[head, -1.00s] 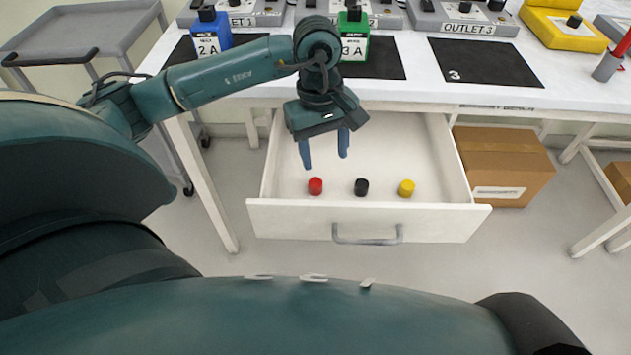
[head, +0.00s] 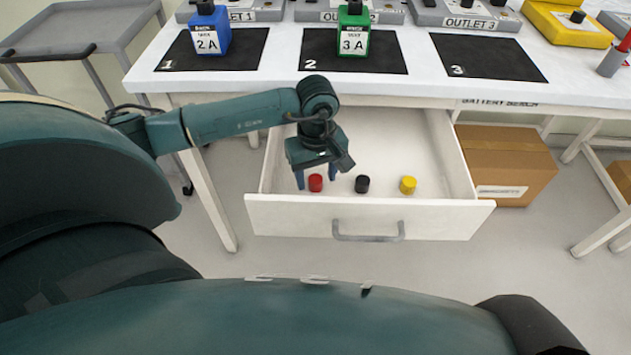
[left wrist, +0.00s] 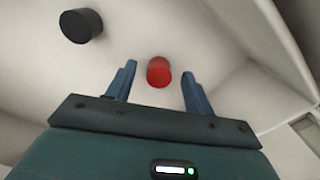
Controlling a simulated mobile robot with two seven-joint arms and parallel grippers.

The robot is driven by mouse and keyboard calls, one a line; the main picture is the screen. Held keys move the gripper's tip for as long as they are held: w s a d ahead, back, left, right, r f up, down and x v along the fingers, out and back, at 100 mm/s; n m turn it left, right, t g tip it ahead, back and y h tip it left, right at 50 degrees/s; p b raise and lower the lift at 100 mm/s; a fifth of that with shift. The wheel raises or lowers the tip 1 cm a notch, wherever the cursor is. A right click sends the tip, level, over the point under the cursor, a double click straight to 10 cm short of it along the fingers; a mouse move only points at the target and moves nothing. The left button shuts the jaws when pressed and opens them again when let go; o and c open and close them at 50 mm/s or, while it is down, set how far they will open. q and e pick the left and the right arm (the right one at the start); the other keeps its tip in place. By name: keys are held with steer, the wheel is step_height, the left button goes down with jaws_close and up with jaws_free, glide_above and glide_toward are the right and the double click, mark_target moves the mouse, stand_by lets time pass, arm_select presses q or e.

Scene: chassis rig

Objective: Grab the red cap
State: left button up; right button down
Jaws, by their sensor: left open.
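The red cap (head: 315,183) lies in the open drawer (head: 290,216), near its front wall at the left. My left gripper (head: 316,182) is open and lowered into the drawer, with its fingers on either side of the red cap in the head view. In the left wrist view the red cap (left wrist: 159,72) shows between and a little beyond the two blue fingertips (left wrist: 158,72), with gaps on both sides. I cannot tell how far the fingertips are above the drawer floor. My right gripper is not in view.
A black cap (head: 362,184) and a yellow cap (head: 408,185) stand to the right in the same drawer. The drawer's front wall and handle (head: 368,237) are close. The bench top (head: 420,80) overhangs behind, with blue (head: 210,30) and green (head: 354,32) batteries on mats.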

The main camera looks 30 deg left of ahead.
arm_select(q)
steer(key=shift+f, duration=0.45)
steer(key=c, duration=1)
steer(key=shift+r, duration=0.1)
